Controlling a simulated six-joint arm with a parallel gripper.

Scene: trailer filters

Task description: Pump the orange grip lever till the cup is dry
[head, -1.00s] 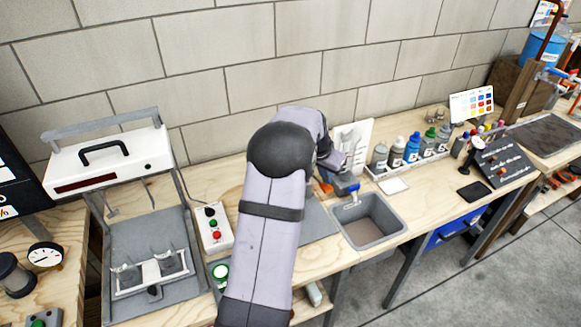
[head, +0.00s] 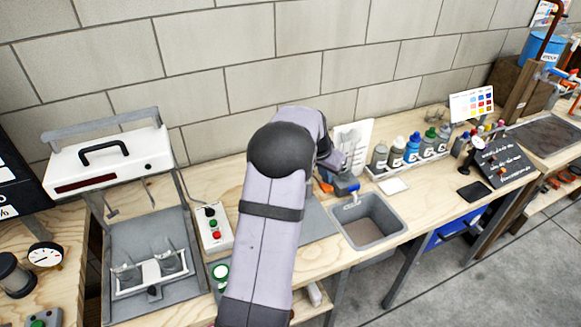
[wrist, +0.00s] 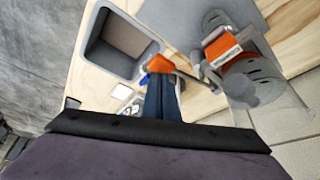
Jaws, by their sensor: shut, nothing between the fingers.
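In the wrist view, the orange grip lever (wrist: 160,63) is a short orange handle on a thin rod. The rod runs right to a grey pump body with an orange labelled block (wrist: 222,48). My gripper (wrist: 161,80) has blue fingers, shut and empty, with the tips right by the lever's grip; I cannot tell whether they touch it. In the head view, my gripper (head: 346,188) is beside a bit of orange (head: 326,187) near the sink, and my arm hides most of the pump. I cannot make out the pump's cup or any liquid in it.
A grey sink (head: 368,220) is set in the wooden bench just right of my gripper. A row of bottles (head: 411,150) and a white card stand behind it. A button box (head: 214,228) and a stand with two clear glasses (head: 150,270) are on the left.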

